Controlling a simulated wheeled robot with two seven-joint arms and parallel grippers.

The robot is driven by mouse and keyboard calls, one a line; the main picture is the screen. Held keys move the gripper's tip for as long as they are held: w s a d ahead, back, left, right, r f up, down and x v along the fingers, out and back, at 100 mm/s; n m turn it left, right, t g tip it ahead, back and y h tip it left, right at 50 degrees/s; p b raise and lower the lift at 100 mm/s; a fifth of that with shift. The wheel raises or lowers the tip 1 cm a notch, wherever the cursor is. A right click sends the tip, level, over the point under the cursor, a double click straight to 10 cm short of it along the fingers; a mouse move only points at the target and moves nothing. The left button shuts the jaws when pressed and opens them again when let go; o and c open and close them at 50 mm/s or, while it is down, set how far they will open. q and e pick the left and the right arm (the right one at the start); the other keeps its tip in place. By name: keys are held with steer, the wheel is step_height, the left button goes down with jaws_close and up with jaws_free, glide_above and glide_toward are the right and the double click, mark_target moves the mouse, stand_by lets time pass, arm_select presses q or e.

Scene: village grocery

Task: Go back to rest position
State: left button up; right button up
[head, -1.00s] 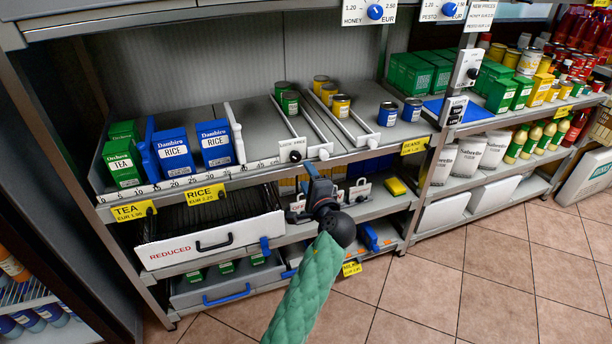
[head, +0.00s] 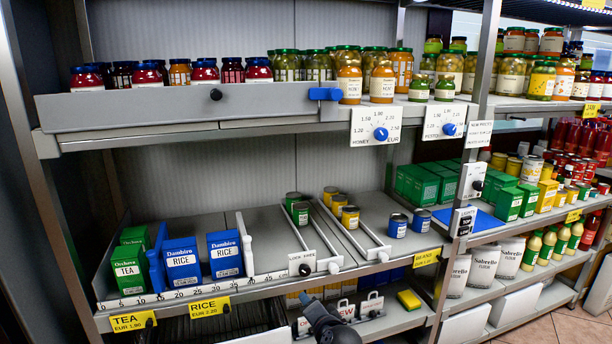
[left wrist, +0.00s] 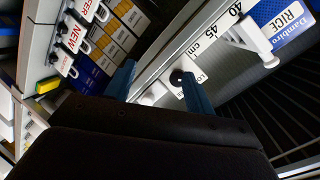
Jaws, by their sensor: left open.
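My left gripper (head: 308,300) shows at the bottom edge of the head view, in front of the lower shelf below the price rail. Only its dark wrist part and a bit of the front show there. In the left wrist view its two blue fingers (left wrist: 158,85) stand apart with nothing held between them. Beyond the fingers are the shelf rail with its cm scale (left wrist: 222,35) and a blue rice box (left wrist: 285,20). Whether the fingers touch the rail cannot be told. My right gripper is not in view.
Rice boxes (head: 182,262), a tea box (head: 128,268) and cans (head: 300,212) stand on the middle shelf. Jars (head: 383,82) line the upper shelf. A dark wire rack (head: 215,325) lies below the rice label. Tiled floor (head: 575,325) shows at lower right.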

arm_select(q)
steer(key=s+a+f+n+g+h+p, duration=0.2)
steer(key=s+a, duration=0.3)
steer(key=s, duration=0.9)
steer(key=s+a+f+n+g+h+p, duration=0.2)
steer(key=s+a+f+g+p, duration=0.3)
steer(key=s, duration=0.9)
steer(key=s+a+f+n+g+h+p, duration=0.2)
steer(key=s+a+f+g+p, duration=0.1)
steer(key=s, duration=1.1)
steer(key=a+g, duration=0.1)
steer(key=a, duration=0.1)
steer(key=shift+s+a+f+p, duration=0.25)
steer(key=shift+a+f+p, duration=0.05)
steer(key=shift+f, duration=0.1)
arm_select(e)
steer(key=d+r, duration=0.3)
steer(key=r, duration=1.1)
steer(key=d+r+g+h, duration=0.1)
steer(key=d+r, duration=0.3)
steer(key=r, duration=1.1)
